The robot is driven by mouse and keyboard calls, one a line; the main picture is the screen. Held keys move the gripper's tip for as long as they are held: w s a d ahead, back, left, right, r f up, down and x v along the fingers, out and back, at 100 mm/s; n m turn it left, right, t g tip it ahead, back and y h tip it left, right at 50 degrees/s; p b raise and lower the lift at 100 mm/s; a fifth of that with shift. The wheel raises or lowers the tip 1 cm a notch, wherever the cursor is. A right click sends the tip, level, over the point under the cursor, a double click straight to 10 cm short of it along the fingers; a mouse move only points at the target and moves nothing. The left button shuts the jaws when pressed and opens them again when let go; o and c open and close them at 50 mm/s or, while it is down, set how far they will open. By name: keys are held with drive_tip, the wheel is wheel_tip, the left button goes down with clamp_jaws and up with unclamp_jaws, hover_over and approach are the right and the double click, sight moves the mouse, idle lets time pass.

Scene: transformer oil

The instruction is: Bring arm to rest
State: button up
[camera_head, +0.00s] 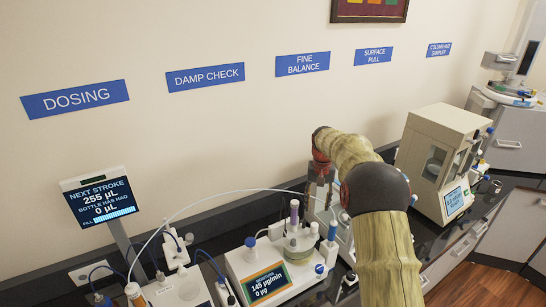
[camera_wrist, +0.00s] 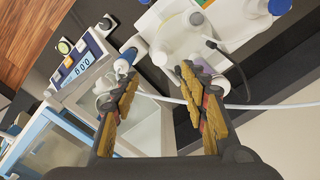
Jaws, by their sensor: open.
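My arm (camera_head: 385,250) is bent over the bench in the head view, its wood-textured links reaching up and then over to the left. My gripper (camera_head: 322,190) hangs down at the end of it, partly hidden by the arm. In the wrist view my gripper (camera_wrist: 160,78) shows its two wood-coloured fingers spread apart, with nothing held between them. A thin white tube (camera_wrist: 270,105) crosses the picture behind the fingers.
The moisture unit (camera_head: 268,275) with its vessel stands left of my gripper. A dosing screen (camera_head: 100,200) is at left. The white tube (camera_head: 215,196) arches above the bench. Open air lies above the bench before the wall.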

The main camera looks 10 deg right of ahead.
drive_tip(key=s+a+f+n+t+b, duration=0.1)
drive_tip(key=s+a+b, duration=0.4)
drive_tip(key=s, duration=0.9)
drive_tip(key=s+a+f+n+t+b, duration=0.2)
drive_tip(key=s+a+b, duration=0.4)
drive_tip(key=s+b, duration=0.4)
drive_tip(key=s+a+f+n+t+b, duration=0.1)
drive_tip(key=s+a+f+b, duration=0.3)
drive_tip(key=s, duration=1.4)
drive_tip(key=a+t+b, duration=0.1)
drive_tip(key=a+b, duration=0.1)
drive_tip(key=b, duration=0.1)
drive_tip(key=shift+s+n+t+b, duration=0.25)
drive_tip(key=shift+n+t+b, duration=0.05)
